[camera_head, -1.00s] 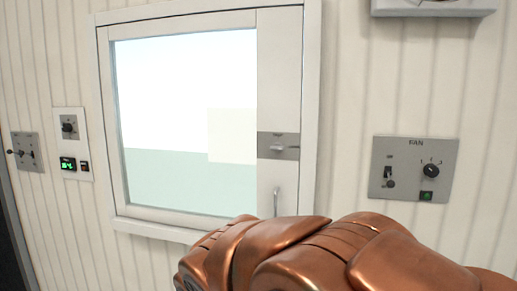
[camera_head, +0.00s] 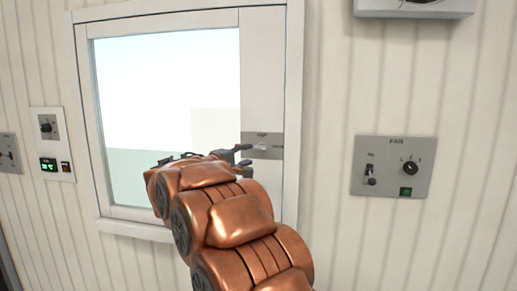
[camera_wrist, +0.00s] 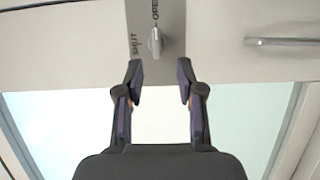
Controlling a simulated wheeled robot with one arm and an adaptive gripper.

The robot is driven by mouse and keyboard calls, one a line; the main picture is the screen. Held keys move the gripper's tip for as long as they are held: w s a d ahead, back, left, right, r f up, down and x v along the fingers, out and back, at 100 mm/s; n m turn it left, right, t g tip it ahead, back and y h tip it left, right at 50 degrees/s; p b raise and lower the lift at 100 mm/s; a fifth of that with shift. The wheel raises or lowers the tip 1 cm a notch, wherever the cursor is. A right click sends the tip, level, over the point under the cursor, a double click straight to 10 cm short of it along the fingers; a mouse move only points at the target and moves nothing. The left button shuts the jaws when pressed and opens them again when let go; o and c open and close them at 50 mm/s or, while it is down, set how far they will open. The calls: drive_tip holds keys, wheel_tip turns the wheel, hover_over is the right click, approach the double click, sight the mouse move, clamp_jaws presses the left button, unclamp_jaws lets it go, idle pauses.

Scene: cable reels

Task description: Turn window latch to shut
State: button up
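The window latch (camera_wrist: 155,42) is a small light grey knob on a grey plate (camera_wrist: 176,18) marked "shut" and "open". In the wrist view the knob lies just beyond my fingertips, roughly midway between them, and its grip points toward the "open" marking. My gripper (camera_wrist: 160,85) is open and empty, its two dark fingers apart. In the head view the latch plate (camera_head: 268,140) sits on the right side of the window frame, and my gripper (camera_head: 243,160) is close to its left edge. My copper arm hides the lower window frame.
A window handle (camera_wrist: 283,41) stands out from the frame beside the latch. A fan panel (camera_head: 393,165) is on the wall to the right. A panel with a green display (camera_head: 48,164) is on the left. A box (camera_head: 414,7) hangs at the top right.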

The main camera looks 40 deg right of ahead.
sight(258, 148)
drive_tip(key=p+x, duration=0.1)
drive_tip(key=x, duration=0.1)
drive_tip(key=p+x, duration=0.1)
drive_tip(key=x, duration=0.2)
drive_tip(key=p+x, duration=0.1)
drive_tip(key=x, duration=0.2)
drive_tip(key=shift+r, duration=0.25)
clamp_jaws()
